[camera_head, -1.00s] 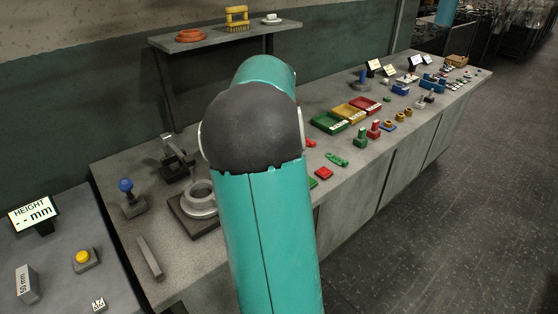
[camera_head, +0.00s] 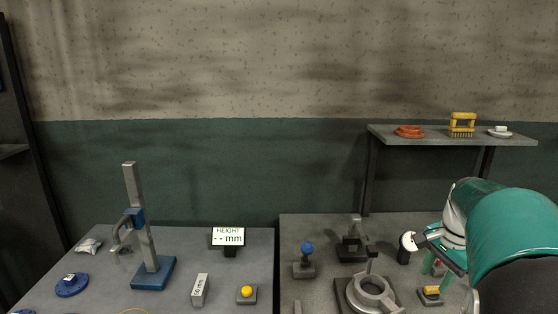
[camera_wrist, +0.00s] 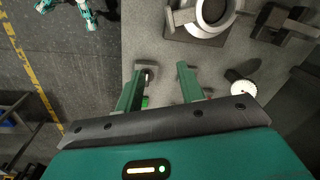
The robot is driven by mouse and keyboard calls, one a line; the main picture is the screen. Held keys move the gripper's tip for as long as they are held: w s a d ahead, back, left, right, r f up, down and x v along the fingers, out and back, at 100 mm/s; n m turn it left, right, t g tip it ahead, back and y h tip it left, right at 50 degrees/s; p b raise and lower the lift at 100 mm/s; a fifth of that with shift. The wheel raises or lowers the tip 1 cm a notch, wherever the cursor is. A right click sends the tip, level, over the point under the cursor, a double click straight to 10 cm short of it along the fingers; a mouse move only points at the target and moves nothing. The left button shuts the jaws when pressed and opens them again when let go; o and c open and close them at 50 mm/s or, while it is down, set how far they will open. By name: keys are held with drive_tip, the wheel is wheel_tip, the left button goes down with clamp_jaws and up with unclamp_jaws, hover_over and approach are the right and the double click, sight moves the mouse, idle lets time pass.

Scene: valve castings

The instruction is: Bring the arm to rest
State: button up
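My arm (camera_head: 510,235) reaches in from the right edge of the head view, over the right bench. In the wrist view my gripper (camera_wrist: 164,78) has its two green fingers spread apart, with bare bench between them. It holds nothing that I can see. The fingers hang above the bench, close to a small grey block by the left fingertip. In the head view the fingers are only partly visible beneath the arm.
A grey ring casting (camera_head: 371,292) and a blue-knobbed stand (camera_head: 306,258) are left of the arm. A white round dial (camera_head: 408,241) is close to the gripper. A shelf (camera_head: 440,139) is behind. A height gauge (camera_head: 148,240) stands on the left bench.

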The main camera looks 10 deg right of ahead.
drive_tip(key=s+a+r+n+t, duration=0.1)
drive_tip(key=a+n, duration=0.3)
drive_tip(key=a, duration=0.5)
drive_tip(key=s+a+r+n+t, duration=0.15)
drive_tip(key=a+n, duration=0.25)
drive_tip(key=a, duration=0.4)
drive_tip(key=s+a+f+n+t, duration=0.1)
drive_tip(key=s+a+n, duration=0.2)
drive_tip(key=a, duration=0.3)
drive_tip(key=s+a+n, duration=0.4)
drive_tip(key=a+n, duration=0.1)
drive_tip(key=a, duration=0.2)
drive_tip(key=shift+s+a+f+t, duration=0.2)
drive_tip(key=shift+s+f+t, duration=0.05)
drive_tip(key=shift+f+t, duration=0.1)
drive_tip(key=shift+d, duration=0.2)
